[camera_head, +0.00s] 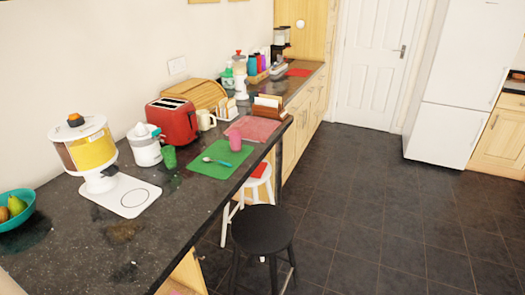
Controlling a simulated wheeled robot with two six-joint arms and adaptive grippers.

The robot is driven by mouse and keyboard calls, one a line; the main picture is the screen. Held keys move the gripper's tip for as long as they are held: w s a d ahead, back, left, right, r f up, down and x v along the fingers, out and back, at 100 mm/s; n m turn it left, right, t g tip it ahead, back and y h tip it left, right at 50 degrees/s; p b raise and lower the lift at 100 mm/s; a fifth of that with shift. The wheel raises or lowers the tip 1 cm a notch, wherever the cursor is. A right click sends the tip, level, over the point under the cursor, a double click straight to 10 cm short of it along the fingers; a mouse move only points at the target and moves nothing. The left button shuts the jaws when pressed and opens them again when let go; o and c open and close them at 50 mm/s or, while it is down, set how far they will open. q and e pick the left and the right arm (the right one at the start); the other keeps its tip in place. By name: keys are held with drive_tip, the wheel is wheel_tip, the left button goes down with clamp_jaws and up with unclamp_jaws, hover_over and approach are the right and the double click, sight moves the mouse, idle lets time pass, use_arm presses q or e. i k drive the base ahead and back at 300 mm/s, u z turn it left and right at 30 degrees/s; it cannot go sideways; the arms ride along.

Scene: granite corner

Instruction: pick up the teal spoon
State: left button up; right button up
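The teal spoon (217,161) lies on a green mat (208,170) on the dark granite counter. Its bowl end looks pale and points left; the teal handle points right. A pink cup (235,140) stands on the mat's upper right part, just beyond the spoon and apart from it. Neither of my grippers shows in the head view.
A green cup (169,156), a white juicer (144,146) and a red toaster (172,122) stand left of and behind the mat. A black stool (263,231) and a white stool (252,186) stand at the counter's front edge. Open tiled floor (390,210) lies to the right.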

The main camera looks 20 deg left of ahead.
sight(207, 160)
drive_tip(key=i, duration=1.1)
drive_tip(key=u, duration=0.25)
